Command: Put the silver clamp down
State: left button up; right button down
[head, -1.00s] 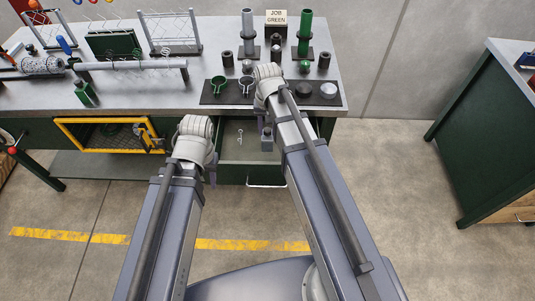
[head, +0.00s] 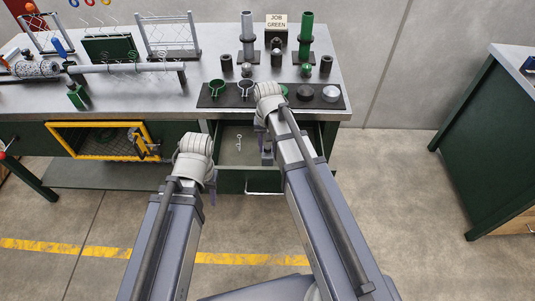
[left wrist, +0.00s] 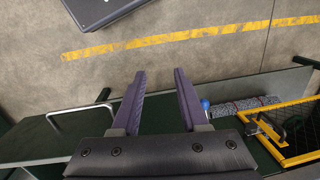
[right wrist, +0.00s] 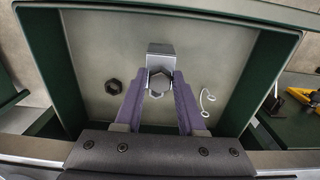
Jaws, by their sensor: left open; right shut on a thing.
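The silver clamp (right wrist: 160,50), a grey block with a roughly six-sided ring part, sits between the fingers of my right gripper (right wrist: 161,78) in the right wrist view. My right gripper is shut on it, over the open drawer (head: 232,158). In the head view the clamp (head: 267,157) shows partly below my right wrist. I cannot tell whether it touches the drawer floor. My left gripper (left wrist: 160,72) is open and empty, in front of the bench, left of the drawer.
The drawer holds a dark hex nut (right wrist: 113,87) and a small pale clip (right wrist: 207,98), with bare floor around them. A dark mat (head: 205,102) with ring brackets and discs lies on the bench above. A yellow-framed cage (head: 62,143) is left of the drawer.

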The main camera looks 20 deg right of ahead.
jog(key=shift+f+b, duration=1.25)
jog(key=shift+f, duration=0.4)
jog(key=shift+f, duration=0.2)
jog(key=c, duration=0.5)
grip_release()
jog(key=shift+r, duration=0.1)
notch_tip(320, 180, up, 12)
jog(key=p, duration=1.2)
jog(key=shift+r, duration=0.2)
jog(key=s+a+n+h, duration=0.1)
jog(key=s+a+n, duration=0.6)
jog(key=s+a, duration=0.3)
jog(key=s, duration=0.4)
jog(key=shift+s+a, duration=0.15)
jog(key=shift+a, duration=0.1)
